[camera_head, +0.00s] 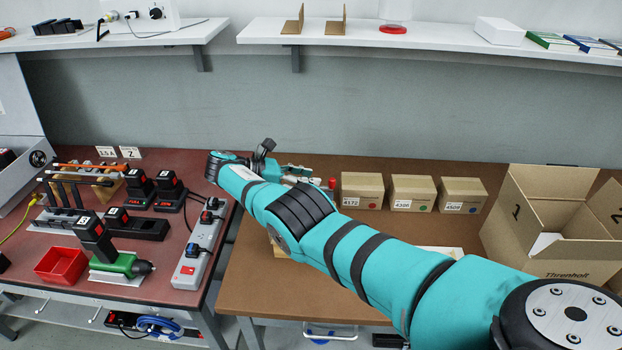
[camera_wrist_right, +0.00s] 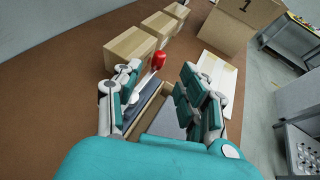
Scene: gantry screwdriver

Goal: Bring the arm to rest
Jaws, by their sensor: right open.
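My right arm (camera_head: 360,255), teal with black bands, reaches across the brown table (camera_head: 260,295) from the lower right in the head view. Its gripper (camera_head: 300,174) is at the far end, partly hidden by the arm. In the wrist view the right gripper (camera_wrist_right: 163,98) is open, its two fingers apart. An open cardboard box with grey contents (camera_wrist_right: 165,122) lies below and between the fingers. A red-topped thing (camera_wrist_right: 158,61) stands just beyond the fingers; I cannot tell whether it touches one. My left gripper is not in view.
Small cartons (camera_head: 362,190) stand in a row behind the arm. A large open carton (camera_head: 565,220) stands at the right. The left bench holds a green power screwdriver (camera_head: 115,262), a red bin (camera_head: 62,266), batteries and a power strip (camera_head: 200,245). White shelves (camera_head: 430,40) run above.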

